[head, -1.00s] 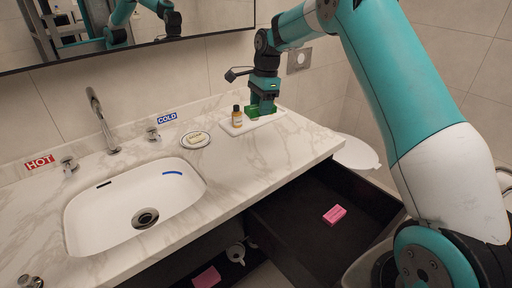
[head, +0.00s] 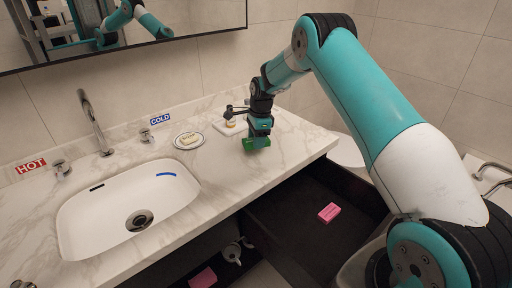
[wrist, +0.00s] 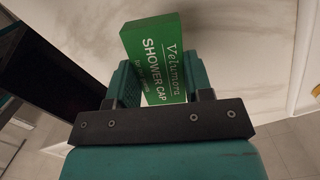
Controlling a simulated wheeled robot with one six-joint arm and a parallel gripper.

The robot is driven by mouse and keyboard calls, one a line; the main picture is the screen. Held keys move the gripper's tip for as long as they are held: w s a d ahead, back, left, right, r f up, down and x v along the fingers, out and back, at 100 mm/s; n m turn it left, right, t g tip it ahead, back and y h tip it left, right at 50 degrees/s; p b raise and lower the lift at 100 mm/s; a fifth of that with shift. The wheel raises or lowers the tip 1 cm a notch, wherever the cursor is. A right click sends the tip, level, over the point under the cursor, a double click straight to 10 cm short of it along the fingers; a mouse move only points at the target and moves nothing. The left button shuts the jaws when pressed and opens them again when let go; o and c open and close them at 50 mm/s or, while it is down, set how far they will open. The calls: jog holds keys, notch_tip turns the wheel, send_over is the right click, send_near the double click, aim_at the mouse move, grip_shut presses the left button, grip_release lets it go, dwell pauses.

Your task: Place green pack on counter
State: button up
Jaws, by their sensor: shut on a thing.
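The green pack (wrist: 155,58), labelled "Velumora SHOWER CAP", is between the fingers of my gripper (wrist: 160,88) in the wrist view. My gripper is shut on it. In the head view the green pack (head: 256,142) shows at the bottom of my gripper (head: 258,134), over the marble counter (head: 225,172) in front of the white tray (head: 222,124). I cannot tell whether the pack touches the counter.
A soap dish with soap (head: 188,140) sits left of my gripper. The sink (head: 130,205) is further left. Below the counter's front edge, an open dark drawer (head: 300,215) holds a pink pack (head: 329,212). Another pink pack (head: 203,278) lies lower. Counter space around the gripper is clear.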

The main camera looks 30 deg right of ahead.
aim_at(256, 155)
jog(key=shift+f+p, duration=0.3)
jog(key=shift+f, duration=1.8)
jog(key=shift+f, duration=0.2)
jog(key=o, duration=0.9)
jog(key=shift+r, duration=0.1)
